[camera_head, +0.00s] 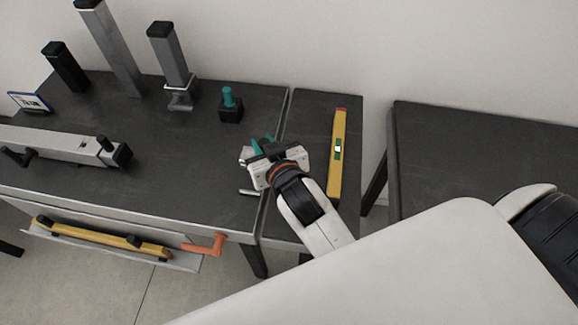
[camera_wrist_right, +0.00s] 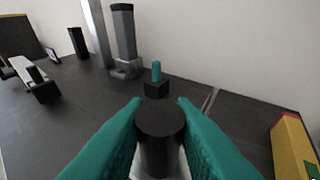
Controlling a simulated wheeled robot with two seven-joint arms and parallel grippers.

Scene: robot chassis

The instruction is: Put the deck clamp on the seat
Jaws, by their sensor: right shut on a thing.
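My right gripper (camera_head: 262,147) is over the table near its right end. In the right wrist view its teal fingers are closed on either side of a black round-topped thing (camera_wrist_right: 160,118) with a pale lower part, which looks like the deck clamp. The fingers hide most of its body, and I cannot tell whether it touches the table. I cannot tell for sure which thing is the seat. A metal bracket (camera_head: 180,98) at the foot of a grey post and a black block (camera_head: 230,112) with a teal peg stand beyond the gripper. My left gripper is out of view.
A yellow level (camera_head: 338,152) lies on the narrow side table to the right. A grey rail (camera_head: 55,143) with black ends lies at the left. Tall posts (camera_head: 110,50) stand at the back. The dark tabletop (camera_head: 180,150) between rail and gripper is clear.

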